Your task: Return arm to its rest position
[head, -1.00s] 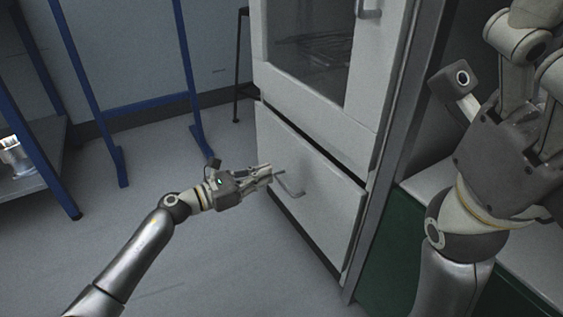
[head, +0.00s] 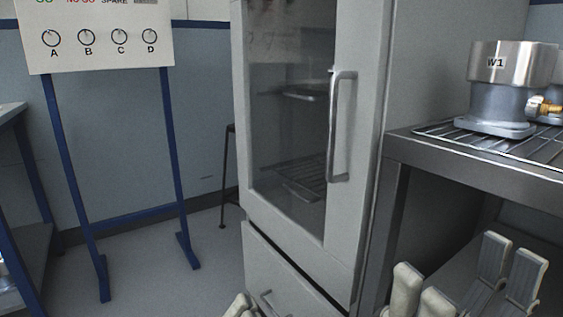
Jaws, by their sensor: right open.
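My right gripper (head: 462,280) shows at the lower right, its pale fingers with grey pads pointing up and spread wide apart. It is open, with nothing between the fingers, below the metal rack shelf. Of my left gripper (head: 242,306) only the pale tips show at the bottom edge, close to the handle (head: 267,300) of the cabinet's lower front. Whether it touches that handle or is open or shut I cannot tell. The rest of both arms is out of view.
A tall grey cabinet (head: 361,230) with a shut glass door and vertical handle (head: 340,125) stands in the middle. At right, a metal housing marked W1 (head: 498,85) sits on a wire rack (head: 545,150). A board with hooks A to D (head: 100,55) stands at left on blue legs.

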